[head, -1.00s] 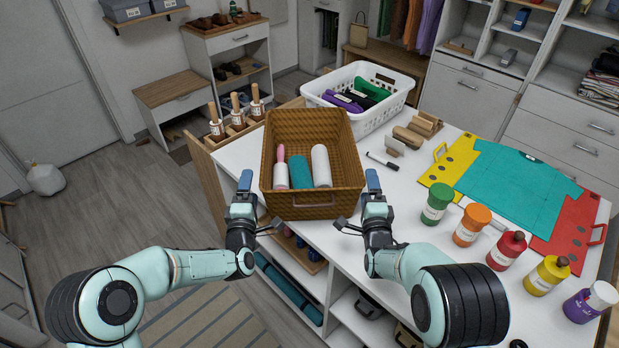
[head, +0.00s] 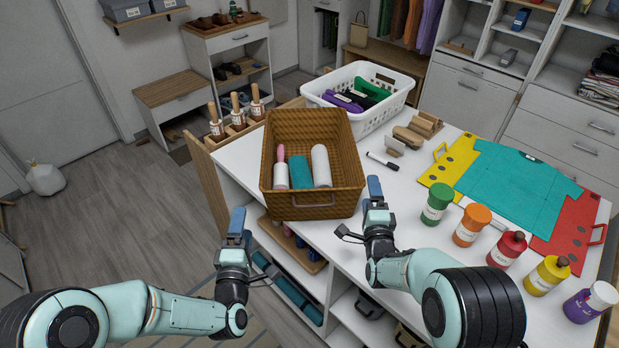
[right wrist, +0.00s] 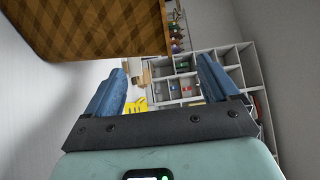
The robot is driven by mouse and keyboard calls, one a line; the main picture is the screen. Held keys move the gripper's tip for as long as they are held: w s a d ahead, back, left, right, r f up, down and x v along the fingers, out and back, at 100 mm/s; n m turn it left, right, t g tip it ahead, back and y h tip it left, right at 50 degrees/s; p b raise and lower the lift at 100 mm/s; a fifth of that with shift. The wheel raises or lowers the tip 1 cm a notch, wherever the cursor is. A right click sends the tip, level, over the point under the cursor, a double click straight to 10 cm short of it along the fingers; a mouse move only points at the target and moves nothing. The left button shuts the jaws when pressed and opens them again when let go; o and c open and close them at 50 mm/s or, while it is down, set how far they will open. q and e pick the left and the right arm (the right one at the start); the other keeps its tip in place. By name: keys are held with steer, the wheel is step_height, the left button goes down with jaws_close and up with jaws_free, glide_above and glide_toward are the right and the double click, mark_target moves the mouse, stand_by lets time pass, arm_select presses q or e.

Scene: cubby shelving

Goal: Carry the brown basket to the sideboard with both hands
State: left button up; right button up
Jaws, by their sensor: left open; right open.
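The brown woven basket (head: 317,205) stands upright at the left front corner of the white table. It holds a teal roll, a white roll and a white-and-pink bottle. In the right wrist view its side (right wrist: 90,30) fills the upper left. My left gripper (head: 237,222) is open and empty, apart from the basket, low at its left front. My right gripper (head: 374,189) is open and empty, just right of the basket's front right corner. A low wood-topped cabinet (head: 172,92) and a taller drawer unit (head: 233,40) stand at the back left; I cannot tell which is the sideboard.
A white laundry basket (head: 375,115) stands behind the brown one. Wooden-handled tools (head: 238,108) stand left of it. Several coloured bottles (head: 471,224) and a teal garment board (head: 520,185) occupy the table's right. The grey floor (head: 130,190) at left is mostly clear.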

steer(key=s, duration=1)
steer(key=shift+f, duration=0.2)
